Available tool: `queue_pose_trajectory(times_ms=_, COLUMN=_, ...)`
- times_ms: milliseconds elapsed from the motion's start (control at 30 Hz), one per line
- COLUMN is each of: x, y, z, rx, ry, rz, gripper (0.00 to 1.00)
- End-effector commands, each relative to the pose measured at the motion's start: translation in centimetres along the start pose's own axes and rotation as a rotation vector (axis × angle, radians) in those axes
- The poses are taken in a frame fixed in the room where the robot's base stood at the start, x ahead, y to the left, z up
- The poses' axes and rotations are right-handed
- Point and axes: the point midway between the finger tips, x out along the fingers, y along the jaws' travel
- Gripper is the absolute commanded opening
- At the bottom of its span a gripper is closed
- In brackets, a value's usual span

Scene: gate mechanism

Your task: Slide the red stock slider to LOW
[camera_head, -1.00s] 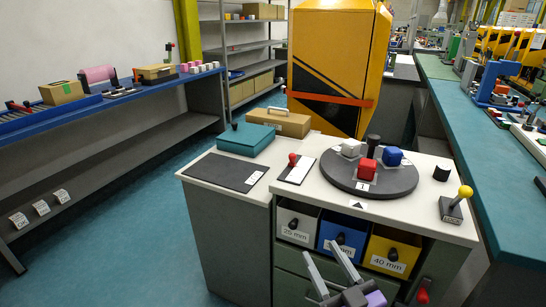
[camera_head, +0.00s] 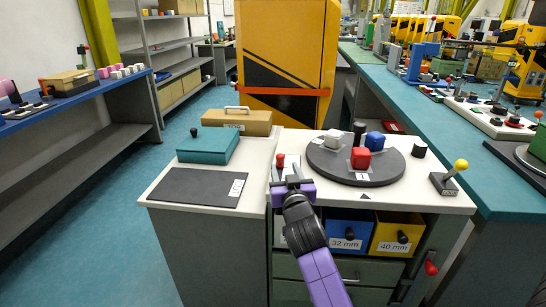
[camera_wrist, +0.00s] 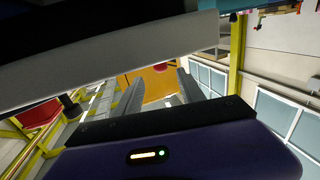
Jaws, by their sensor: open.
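A red knob (camera_head: 280,160) stands on a small white and dark plate on the cabinet top, left of the turntable; I take it for the stock slider. My gripper (camera_head: 288,168) is open, over the plate's front part and close to the knob in the head view. Whether they touch I cannot tell. My gripper hides most of the plate, and no LOW mark is readable. In the wrist view my two fingers (camera_wrist: 157,92) are apart with nothing held. A small red spot (camera_wrist: 160,68) shows beyond them; I cannot tell if it is the knob.
A dark turntable (camera_head: 325,165) with white, red and blue blocks stands to the right. A yellow-knobbed lever (camera_head: 449,178) is at the far right. A teal box (camera_head: 207,146) and dark mat (camera_head: 180,187) lie left. Labelled bins (camera_head: 347,231) sit below the top.

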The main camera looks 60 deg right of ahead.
Motion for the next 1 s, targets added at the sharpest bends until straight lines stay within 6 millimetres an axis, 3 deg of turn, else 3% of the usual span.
queue_pose_trajectory(times_ms=600, x=7.3, y=-0.1, z=0.0, rx=0.009, ry=0.0, rz=-0.001, gripper=0.46)
queue_pose_trajectory(times_ms=933, x=7.7, y=-0.1, z=0.0, rx=0.008, ry=0.0, rz=-0.002, gripper=0.46)
queue_pose_trajectory(times_ms=1000, x=7.7, y=-0.1, z=0.0, rx=0.008, ry=0.0, rz=-0.002, gripper=0.37)
